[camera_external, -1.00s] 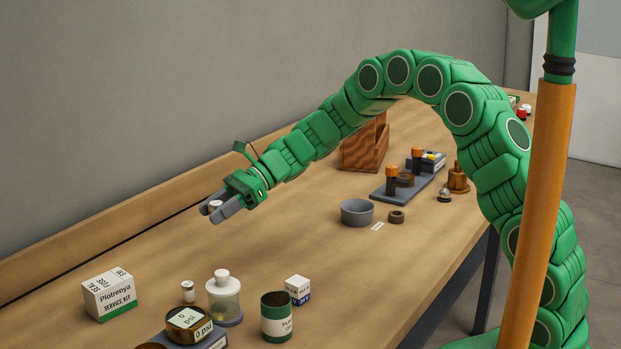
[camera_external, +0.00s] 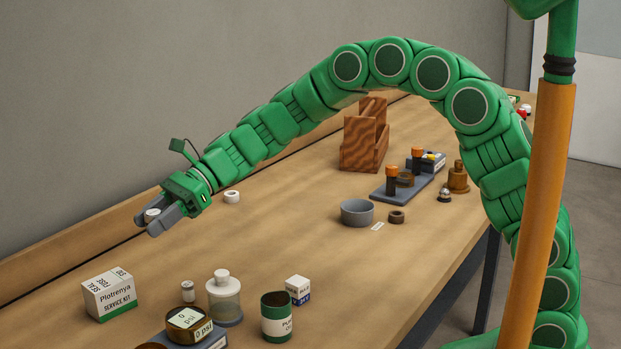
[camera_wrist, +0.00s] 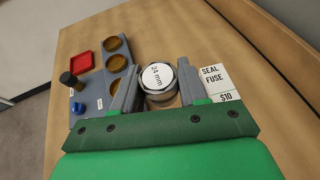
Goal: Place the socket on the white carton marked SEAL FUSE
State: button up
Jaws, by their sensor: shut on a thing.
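My gripper (camera_external: 147,225) is shut on the socket (camera_external: 152,214), a short silver cylinder with a white top. In the wrist view the socket (camera_wrist: 158,78) shows its "24 mm" label between the two fingers (camera_wrist: 157,88). The gripper is in the air above the bench, beyond and to the right of the white carton (camera_external: 109,294) in the external view. The carton has a green band, "SEAL FUSE" on top and "SERVICE KIT" on the front. Its marked top (camera_wrist: 214,82) shows just right of the fingers in the wrist view. Nothing is seen on it.
A small silver-white cylinder (camera_external: 188,291), a capped jar (camera_external: 223,298), a green can (camera_external: 277,317) and a small white box (camera_external: 298,289) stand right of the carton. A grey holder (camera_wrist: 116,62) with brown cups shows in the wrist view.

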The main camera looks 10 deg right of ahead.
jog(key=w+a+f, duration=0.4)
jog(key=a, duration=0.4)
send_over(107, 280)
jog(key=d, duration=0.1)
jog(key=f, duration=0.4)
jog(key=shift+s+f, duration=0.2)
jog(key=shift+s, duration=0.05)
jog(key=shift+w+a+f, duration=0.3)
jog(key=shift+a+f, duration=0.25)
jog(key=shift+f, duration=1.7)
jog(key=shift+f, duration=0.15)
jog(key=o, duration=1.1)
jog(key=shift+o, duration=0.2)
